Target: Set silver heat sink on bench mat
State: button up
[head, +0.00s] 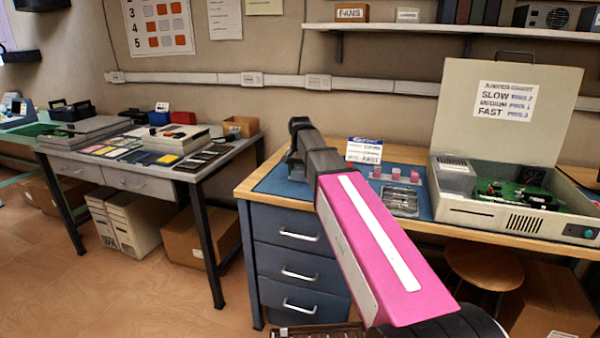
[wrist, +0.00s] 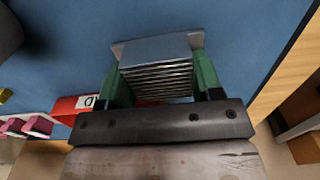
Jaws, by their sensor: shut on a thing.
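The silver heat sink (wrist: 155,48) has a flat plate and a stack of thin fins. In the wrist view it sits between the two green fingers of my gripper (wrist: 158,75), which is shut on it. The blue bench mat (wrist: 60,45) fills the view behind it; I cannot tell whether the heat sink touches the mat. In the head view the mat (head: 272,182) covers the workbench top, and my gripper (head: 295,165) is over its left end. My pink arm hides part of the mat there, and the heat sink is not clear in that view.
Pink cups (head: 395,173), a small metal tray (head: 400,202) and a sign card (head: 364,150) stand on the bench to the right. An open beige case (head: 500,215) with a green board is farther right. A red labelled object (wrist: 72,106) shows near my gripper in the wrist view.

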aim_at(300, 170)
jog(key=o, duration=0.7)
jog(key=shift+f, duration=0.1)
jog(key=shift+o, duration=0.2)
notch_tip(300, 170, up, 12)
dwell(0.4)
